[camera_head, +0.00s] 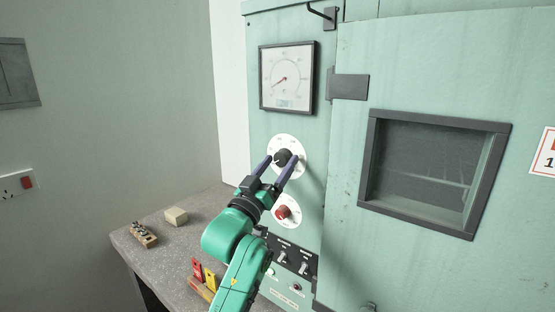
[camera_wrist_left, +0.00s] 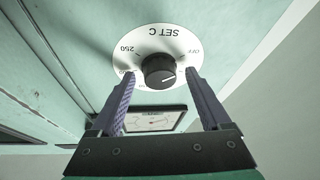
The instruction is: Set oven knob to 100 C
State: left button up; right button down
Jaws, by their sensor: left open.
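The oven knob (camera_head: 283,158) is black and sits on a white round dial (camera_head: 299,146) on the green oven's front panel. In the left wrist view the knob (camera_wrist_left: 158,70) shows on the dial (camera_wrist_left: 147,46), which appears upside down with "SET C", "250" and "OFF" readable. A white line on the knob points toward the dial's right side in that view. My left gripper (camera_head: 277,163) is open, with one finger on each side of the knob; in the left wrist view the fingers (camera_wrist_left: 158,92) stand apart from it. My right gripper is not in view.
A square gauge (camera_head: 287,77) hangs above the knob. A red knob (camera_head: 284,212) and a switch panel (camera_head: 290,262) lie below. The oven door with its window (camera_head: 430,170) is at right. The bench (camera_head: 180,240) holds small blocks and red and yellow items.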

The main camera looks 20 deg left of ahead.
pick_arm(q)
grip_shut()
jog(key=shift+m, duration=0.4)
